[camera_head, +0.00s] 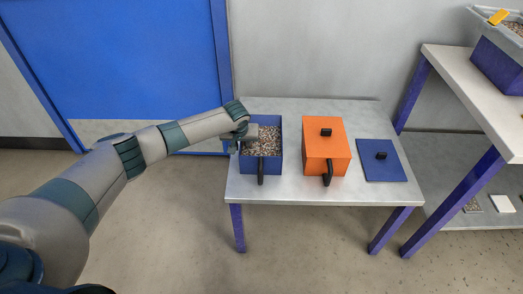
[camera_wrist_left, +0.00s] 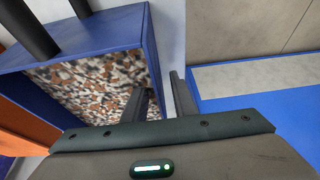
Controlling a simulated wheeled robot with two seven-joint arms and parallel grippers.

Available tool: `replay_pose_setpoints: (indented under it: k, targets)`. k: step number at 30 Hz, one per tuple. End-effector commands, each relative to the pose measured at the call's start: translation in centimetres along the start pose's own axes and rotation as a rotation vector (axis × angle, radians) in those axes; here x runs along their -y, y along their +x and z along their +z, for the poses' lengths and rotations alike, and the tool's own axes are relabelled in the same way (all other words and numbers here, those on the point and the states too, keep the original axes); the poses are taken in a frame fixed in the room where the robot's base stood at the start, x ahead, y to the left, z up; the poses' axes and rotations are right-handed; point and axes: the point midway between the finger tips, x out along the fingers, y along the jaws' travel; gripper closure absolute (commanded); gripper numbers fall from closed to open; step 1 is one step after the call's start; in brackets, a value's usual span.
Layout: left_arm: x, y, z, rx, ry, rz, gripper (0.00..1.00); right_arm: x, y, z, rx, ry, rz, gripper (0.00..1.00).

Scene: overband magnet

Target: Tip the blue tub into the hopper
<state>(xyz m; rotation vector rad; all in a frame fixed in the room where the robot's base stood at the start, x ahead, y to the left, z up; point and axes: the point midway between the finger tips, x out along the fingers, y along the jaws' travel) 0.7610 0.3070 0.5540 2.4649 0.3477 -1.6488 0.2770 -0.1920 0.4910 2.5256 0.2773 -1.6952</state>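The blue tub (camera_head: 279,160) stands upright at the left end of the table, open at the top and filled with brown and white gravel. Its dark handle (camera_head: 261,172) is on the near side. My left gripper (camera_head: 252,133) is at the tub's left wall. In the left wrist view, the fingers (camera_wrist_left: 160,98) are close together astride the tub's rim (camera_wrist_left: 152,62), one inside over the gravel (camera_wrist_left: 95,85), one outside. My right gripper is not in view.
An orange lidded tub (camera_head: 338,160) stands just right of the blue tub. A blue lid (camera_head: 378,171) with a black knob lies farther right on the table (camera_head: 305,194). A taller bench (camera_head: 460,75) stands at the right, with a purple-blue box (camera_head: 497,68) on it.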

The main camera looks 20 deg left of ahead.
Motion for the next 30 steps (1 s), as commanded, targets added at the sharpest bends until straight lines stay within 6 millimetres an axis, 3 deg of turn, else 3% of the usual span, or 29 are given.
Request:
replay_pose_setpoints:
  k: [14,18,30]
  targets:
    - [0.01,0.13,0.02,-0.001,0.001,0.000,0.75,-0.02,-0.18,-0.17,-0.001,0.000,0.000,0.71]
    - [0.02,0.13,0.03,-0.001,0.000,0.000,1.00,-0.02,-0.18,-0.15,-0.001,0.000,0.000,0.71]
    - [0.03,0.13,0.03,-0.001,0.000,-0.001,1.00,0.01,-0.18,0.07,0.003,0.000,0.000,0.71]
